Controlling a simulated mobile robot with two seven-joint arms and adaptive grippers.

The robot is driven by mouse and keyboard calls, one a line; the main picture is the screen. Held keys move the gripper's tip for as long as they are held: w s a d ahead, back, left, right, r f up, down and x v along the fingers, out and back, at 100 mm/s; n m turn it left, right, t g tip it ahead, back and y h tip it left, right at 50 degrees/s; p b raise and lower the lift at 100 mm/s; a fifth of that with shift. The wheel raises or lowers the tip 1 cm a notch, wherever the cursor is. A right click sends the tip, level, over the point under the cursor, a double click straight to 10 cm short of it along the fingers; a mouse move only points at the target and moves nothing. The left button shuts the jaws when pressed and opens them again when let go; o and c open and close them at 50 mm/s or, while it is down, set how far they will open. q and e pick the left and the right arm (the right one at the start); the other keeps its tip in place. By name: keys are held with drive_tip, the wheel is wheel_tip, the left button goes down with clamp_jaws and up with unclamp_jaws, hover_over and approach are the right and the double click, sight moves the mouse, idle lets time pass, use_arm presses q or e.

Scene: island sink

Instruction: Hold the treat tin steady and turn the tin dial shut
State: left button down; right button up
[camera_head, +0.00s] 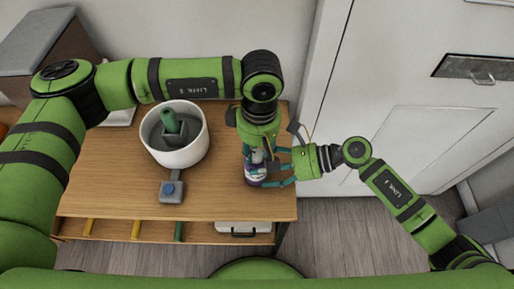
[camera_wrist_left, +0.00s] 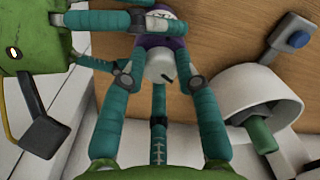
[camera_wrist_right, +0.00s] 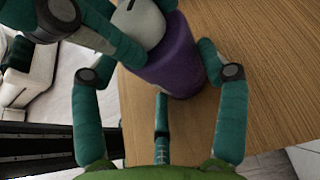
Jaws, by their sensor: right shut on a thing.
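The treat tin (camera_head: 254,179) stands upright near the right end of the wooden table, with a purple body and a pale dial on top. The dial (camera_wrist_left: 160,64) has a dark mark near its edge. My left gripper (camera_head: 257,156) points down over the tin, its fingers open on both sides of the dial. My right gripper (camera_head: 268,172) comes in from the right and is shut on the purple body (camera_wrist_right: 174,68). Teal fingers of both grippers hide parts of the tin.
A white pot (camera_head: 190,154) holding a green object (camera_head: 171,124) stands left of the tin. A grey block with a blue button (camera_head: 172,188) lies in front of it. The wooden table (camera_head: 110,180) has bare room at left; a white case (camera_head: 243,228) sits on the lower shelf.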

sight(260, 152)
use_arm(q)
drive_tip(key=shift+s+d, duration=0.1)
idle(0.3)
drive_tip(key=shift+d+n, duration=0.15)
drive_tip(key=shift+n, duration=2.65)
drive_tip(key=c, duration=0.9)
unclamp_jaws()
wheel_tip(260, 152, up, 12)
drive_tip(key=shift+w+d, duration=0.2)
drive_tip(key=shift+w, duration=0.05)
